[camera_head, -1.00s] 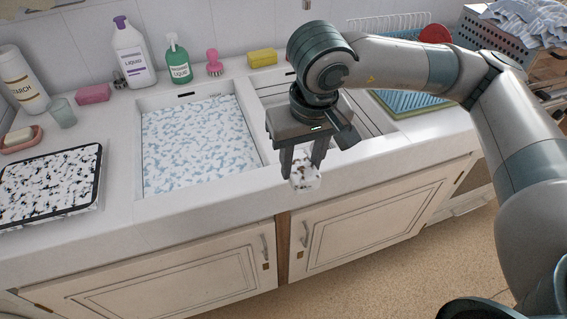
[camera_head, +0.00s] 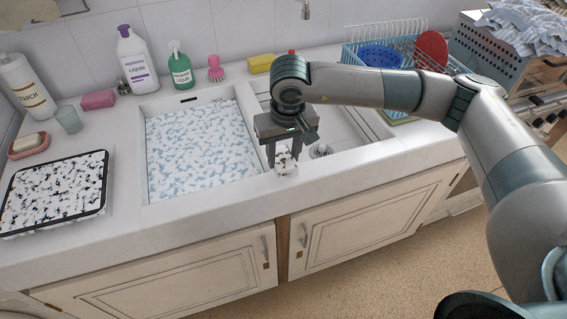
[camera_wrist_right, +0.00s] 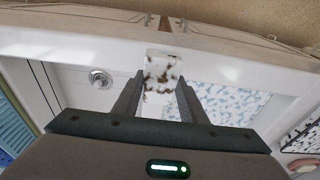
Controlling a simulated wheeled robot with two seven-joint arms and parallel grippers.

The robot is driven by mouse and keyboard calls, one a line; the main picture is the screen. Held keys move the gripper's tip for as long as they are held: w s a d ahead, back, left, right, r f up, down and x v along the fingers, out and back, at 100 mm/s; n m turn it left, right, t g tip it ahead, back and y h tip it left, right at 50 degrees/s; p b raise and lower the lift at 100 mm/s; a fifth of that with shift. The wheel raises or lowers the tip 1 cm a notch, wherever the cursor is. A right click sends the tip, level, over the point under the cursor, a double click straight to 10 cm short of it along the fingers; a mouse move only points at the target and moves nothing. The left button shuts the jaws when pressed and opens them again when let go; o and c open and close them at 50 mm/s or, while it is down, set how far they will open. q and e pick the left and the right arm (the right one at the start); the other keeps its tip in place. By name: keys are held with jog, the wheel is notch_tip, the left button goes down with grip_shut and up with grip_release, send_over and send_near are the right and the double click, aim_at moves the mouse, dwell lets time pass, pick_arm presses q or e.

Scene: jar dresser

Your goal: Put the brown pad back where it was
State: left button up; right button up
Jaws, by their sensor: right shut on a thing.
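A small block (camera_head: 286,161), mostly white with brown patches, is in my right gripper (camera_head: 283,157). The brown patches suggest it is the brown pad under a white coating. In the right wrist view the block (camera_wrist_right: 162,72) sits between the two fingers, and the gripper (camera_wrist_right: 160,88) is shut on it. In the head view it is over the front end of the divider between the two basins; whether it touches the rim I cannot tell. My left gripper is not in view.
The left basin (camera_head: 147,150) holds white-and-blue foamy water; the right one shows a drain (camera_head: 320,151). A dark-rimmed tray (camera_head: 104,208) with a white, black-speckled surface lies left. Behind stand a purple-capped bottle (camera_head: 137,62), green bottle (camera_head: 180,70), pink brush (camera_head: 215,70) and yellow sponge (camera_head: 260,64).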

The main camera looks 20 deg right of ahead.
aim_at(284, 159)
jog(key=shift+f+p, duration=0.45)
notch_tip(284, 159, down, 2)
jog(key=shift+f+p, duration=0.1)
jog(key=shift+p, duration=0.5)
jog(key=shift+f, duration=0.45)
jog(key=shift+f, duration=0.15)
jog(key=o, duration=1)
